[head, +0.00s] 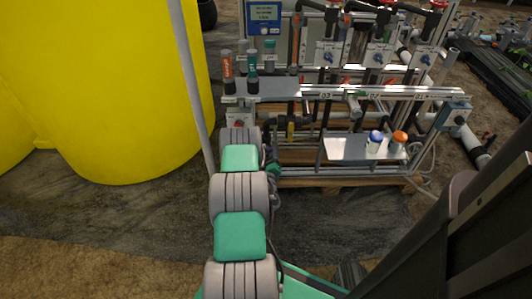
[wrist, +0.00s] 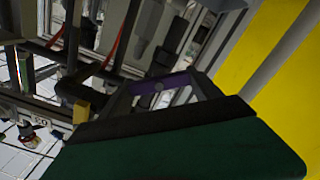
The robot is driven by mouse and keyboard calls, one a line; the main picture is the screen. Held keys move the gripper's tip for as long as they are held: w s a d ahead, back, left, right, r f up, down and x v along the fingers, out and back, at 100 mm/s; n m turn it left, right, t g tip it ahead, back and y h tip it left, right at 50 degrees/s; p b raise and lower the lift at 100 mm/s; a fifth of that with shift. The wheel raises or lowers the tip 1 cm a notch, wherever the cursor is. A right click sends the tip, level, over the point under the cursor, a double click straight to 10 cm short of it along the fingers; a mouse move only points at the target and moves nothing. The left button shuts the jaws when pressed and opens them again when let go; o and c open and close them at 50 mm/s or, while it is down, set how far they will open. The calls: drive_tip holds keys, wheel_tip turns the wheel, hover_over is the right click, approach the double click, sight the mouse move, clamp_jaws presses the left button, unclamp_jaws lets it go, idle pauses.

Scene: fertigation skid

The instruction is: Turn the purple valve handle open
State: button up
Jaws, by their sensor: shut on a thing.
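The purple valve handle (wrist: 152,86) shows in the wrist view as a short bar between the dark fingers of my gripper (wrist: 165,84). The gripper is shut on it. Part of the handle is in shadow and the valve body behind it is hard to make out. In the head view my grey and green arm reaches forward to the left end of the skid and hides the handle and my gripper.
A large yellow tank (head: 110,90) stands close on the left, beside a thin pole (head: 192,85). A shelf (head: 345,148) with a blue-capped bottle (head: 374,142) and an orange-capped bottle (head: 397,141) is at the right. A yellow handle (head: 290,130) hangs near my arm. Floor in front is clear.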

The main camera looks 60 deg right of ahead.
sight(265, 154)
drive_tip(key=n, duration=0.5)
drive_tip(key=shift+f+n+b, duration=0.15)
drive_tip(key=shift+n+b, duration=0.15)
drive_tip(key=shift+b, duration=0.05)
drive_tip(key=n, duration=0.4)
drive_tip(key=shift+n, duration=0.4)
drive_tip(key=shift+b, duration=0.3)
drive_tip(key=o, duration=1.4)
drive_tip(key=shift+a+f+b, duration=0.15)
drive_tip(key=shift+a+b, duration=0.05)
drive_tip(key=shift+b, duration=0.1)
drive_tip(key=shift+s+a+b, duration=0.25)
drive_tip(key=shift+a+b, duration=0.25)
drive_tip(key=shift+b, duration=0.2)
drive_tip(key=shift+b+v, duration=2.4)
drive_tip(key=shift+v, duration=0.8)
